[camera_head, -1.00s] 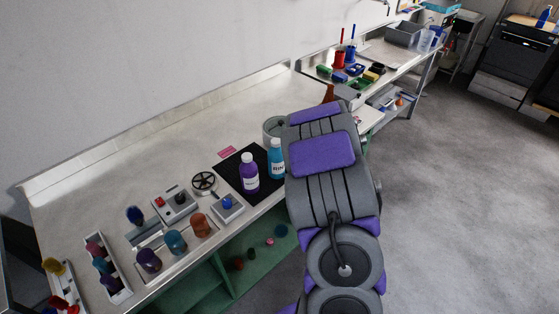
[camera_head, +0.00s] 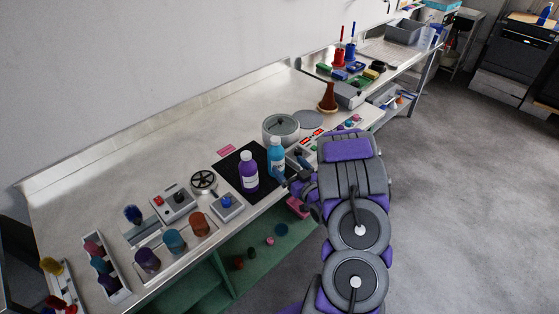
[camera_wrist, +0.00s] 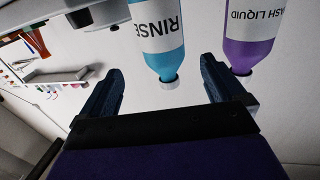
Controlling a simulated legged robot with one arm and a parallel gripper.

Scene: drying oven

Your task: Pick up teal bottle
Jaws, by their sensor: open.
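The teal bottle (camera_head: 276,158), with a white label and white cap, stands upright on a black mat (camera_head: 228,169) near the bench's front edge. In the wrist view, the teal bottle (camera_wrist: 160,57) appears upside down, its label reading "RINSE", in line with the gap between the fingers. My gripper (camera_head: 290,172) is open and close to the bottle's right side in the head view. The fingers of my gripper (camera_wrist: 161,68) show on both sides of the bottle's cap end; I cannot tell whether they touch it.
A purple bottle (camera_head: 249,172) stands just left of the teal one and also shows in the wrist view (camera_wrist: 247,40). A round grey pot (camera_head: 281,130) and a device with red displays (camera_head: 311,137) stand behind. The bench's back left is clear.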

